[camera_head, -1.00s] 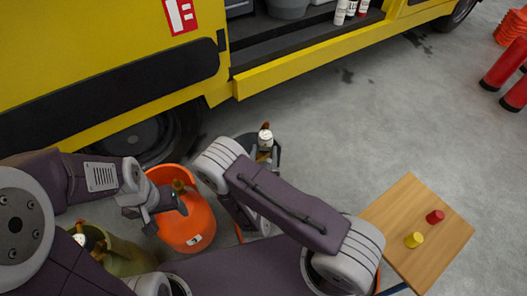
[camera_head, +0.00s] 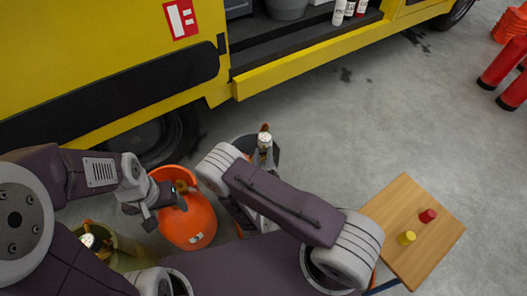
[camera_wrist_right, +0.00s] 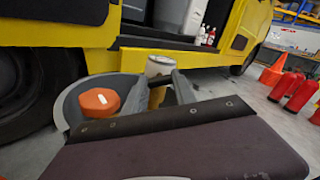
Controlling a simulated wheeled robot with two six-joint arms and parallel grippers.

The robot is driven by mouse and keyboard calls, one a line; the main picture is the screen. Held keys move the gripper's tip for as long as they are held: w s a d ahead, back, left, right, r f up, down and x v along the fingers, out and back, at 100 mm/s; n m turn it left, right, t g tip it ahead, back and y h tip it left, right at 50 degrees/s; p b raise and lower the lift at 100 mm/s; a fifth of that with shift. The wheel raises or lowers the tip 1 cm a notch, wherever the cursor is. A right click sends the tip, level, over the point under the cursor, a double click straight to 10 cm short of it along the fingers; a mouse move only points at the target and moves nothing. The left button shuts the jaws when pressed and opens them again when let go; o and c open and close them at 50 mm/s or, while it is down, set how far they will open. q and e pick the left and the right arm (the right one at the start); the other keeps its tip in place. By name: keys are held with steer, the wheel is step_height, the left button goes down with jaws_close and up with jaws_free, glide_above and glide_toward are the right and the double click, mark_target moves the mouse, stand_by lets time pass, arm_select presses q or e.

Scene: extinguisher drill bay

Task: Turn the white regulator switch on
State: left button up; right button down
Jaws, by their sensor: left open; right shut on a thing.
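The same white thing shows in the head view (camera_head: 264,140). My left gripper (camera_head: 167,208) is open above the near left part of an orange gas cylinder (camera_head: 197,223), beside its brass-coloured valve (camera_head: 183,186). I cannot tell whether it touches the valve. An olive cylinder (camera_head: 128,252) stands at lower left with a small white part (camera_head: 88,240) on top, partly hidden by my arm. I cannot make out a switch or its position.
A yellow truck (camera_head: 80,40) blocks the far left. A wooden table (camera_head: 405,205) with a red knob (camera_head: 427,215) and a yellow knob (camera_head: 407,238) stands at right. Open floor lies behind it.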

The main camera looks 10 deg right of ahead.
steer(key=n+p, duration=0.1)
steer(key=n, duration=0.1)
steer(key=shift+r+n, duration=0.1)
steer(key=shift+n, duration=0.3)
steer(key=shift+n+p, duration=1.6)
steer(key=shift+n, duration=3.4)
steer(key=c, duration=1)
jaws_free()
